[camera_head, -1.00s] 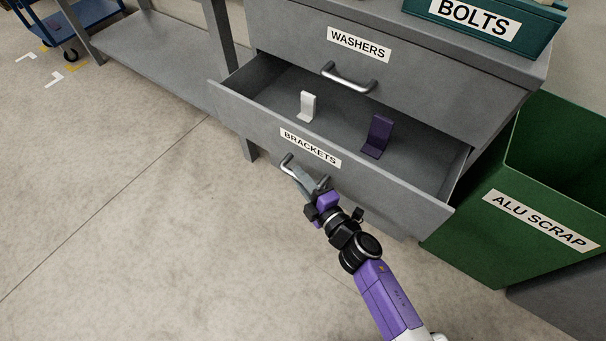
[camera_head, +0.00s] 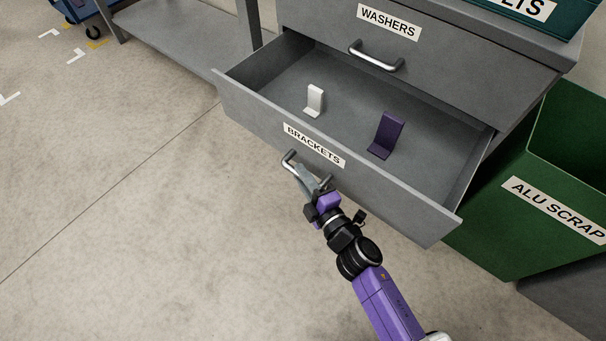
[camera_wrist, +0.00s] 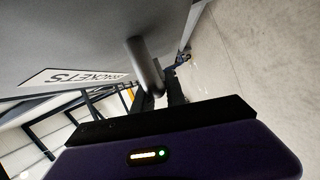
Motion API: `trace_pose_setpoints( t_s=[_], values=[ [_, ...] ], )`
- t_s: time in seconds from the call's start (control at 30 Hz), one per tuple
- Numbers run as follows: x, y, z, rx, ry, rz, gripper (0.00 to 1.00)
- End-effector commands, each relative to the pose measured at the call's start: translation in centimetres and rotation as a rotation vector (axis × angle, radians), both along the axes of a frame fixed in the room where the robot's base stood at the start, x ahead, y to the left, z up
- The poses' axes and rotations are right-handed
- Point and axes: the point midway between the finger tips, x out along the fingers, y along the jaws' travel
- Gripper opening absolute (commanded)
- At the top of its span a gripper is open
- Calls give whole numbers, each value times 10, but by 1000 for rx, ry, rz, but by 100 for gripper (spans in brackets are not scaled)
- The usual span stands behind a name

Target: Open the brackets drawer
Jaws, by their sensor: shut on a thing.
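The brackets drawer (camera_head: 390,196) is a grey metal drawer with a BRACKETS label, pulled well out of the cabinet in the head view. Inside it stand a white bracket (camera_head: 314,101) and a dark purple bracket (camera_head: 386,136), apart from each other. The drawer's bar handle (camera_head: 290,160) is on its front below the label. My gripper (camera_head: 308,180) is shut on this handle, in front of the drawer. The wrist view shows the handle (camera_wrist: 146,65) and the drawer front (camera_wrist: 85,35) close up. The fingertips are partly hidden there.
The shut WASHERS drawer (camera_head: 440,60) is directly above. A green ALU SCRAP bin (camera_head: 490,235) stands close at the drawer's right. A teal BOLTS bin (camera_head: 560,28) is on top. Bare floor (camera_head: 120,220) is free to the left and front.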

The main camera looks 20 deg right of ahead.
Motion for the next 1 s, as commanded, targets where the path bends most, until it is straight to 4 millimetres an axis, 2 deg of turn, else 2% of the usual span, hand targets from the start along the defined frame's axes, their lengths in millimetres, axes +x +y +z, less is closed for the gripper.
trace_pose_setpoints(
  t_s=[0.13, 0.17, 0.27, 0.67, 1.0],
  values=[
    [-1, -2, -2, 0, 5, -3, 0],
    [-1, -2, -2, 0, 5, -3, 18],
    [-1, -1, -2, 0, 5, -2, 38],
    [-6, -2, -1, -1, 2, -1, 38],
    [-56, -15, 3, 0, 4, -2, 38]
  ],
)
